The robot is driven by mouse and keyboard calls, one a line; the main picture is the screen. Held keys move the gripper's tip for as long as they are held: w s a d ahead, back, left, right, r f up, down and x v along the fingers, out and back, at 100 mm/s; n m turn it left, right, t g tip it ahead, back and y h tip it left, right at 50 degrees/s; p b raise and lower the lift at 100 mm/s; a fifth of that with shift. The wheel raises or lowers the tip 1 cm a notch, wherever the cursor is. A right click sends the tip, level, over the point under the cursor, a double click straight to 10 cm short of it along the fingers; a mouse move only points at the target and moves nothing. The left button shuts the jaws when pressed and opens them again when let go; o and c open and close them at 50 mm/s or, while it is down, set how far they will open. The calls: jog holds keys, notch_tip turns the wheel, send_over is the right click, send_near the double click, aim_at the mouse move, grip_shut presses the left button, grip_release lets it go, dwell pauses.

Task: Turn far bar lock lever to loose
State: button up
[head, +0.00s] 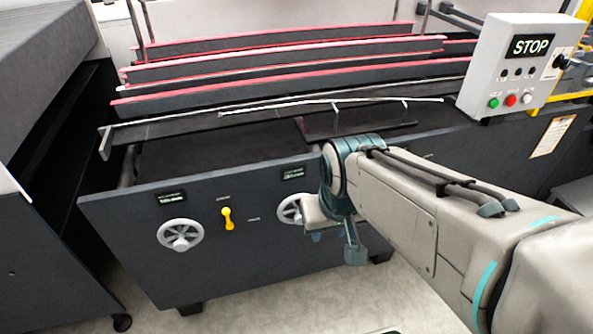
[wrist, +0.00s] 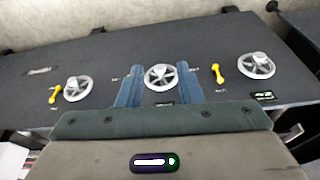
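Two yellow levers sit on the dark front panel of the machine. One lever (head: 227,218) stands nearly upright between two handwheels in the head view; it also shows right of my gripper in the wrist view (wrist: 217,72). The other lever (wrist: 54,94) is at the left in the wrist view, slightly tilted, and is hidden by my arm in the head view. The labels are too small to read, so I cannot tell which is the far bar's lever. My gripper (wrist: 160,70) is open and empty, its blue fingers apart on either side of the middle handwheel, touching neither lever.
Handwheels stick out beside the levers: left (head: 180,235) and middle (head: 290,208) in the head view, and another (wrist: 77,88) in the wrist view. A control box (head: 515,65) with a STOP sign stands upper right. Open floor (head: 270,310) lies before the panel.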

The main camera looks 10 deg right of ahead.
jog(key=w+d+f+m+t+h+b, duration=0.1)
jog(key=w+d+f+t+b, duration=0.5)
jog(key=f+b, duration=0.5)
jog(key=w+d+f+t+h+b, duration=0.1)
jog(key=w+d+f+t+b, duration=0.3)
jog(key=w+f+b, duration=0.65)
jog(key=w+d+f+m+t+h+b, duration=0.1)
jog(key=w+d+f+t+b, duration=0.35)
jog(key=f+b, duration=0.7)
jog(key=shift+n, duration=0.3)
jog(key=w+r+b, duration=0.1)
jog(key=w, duration=0.3)
jog(key=w+d+r+b, duration=0.1)
jog(key=w, duration=0.3)
jog(key=w+d+r+b, duration=0.1)
jog(key=w, duration=0.3)
jog(key=shift+w+d, duration=0.1)
jog(key=shift+w, duration=0.3)
grip_shut()
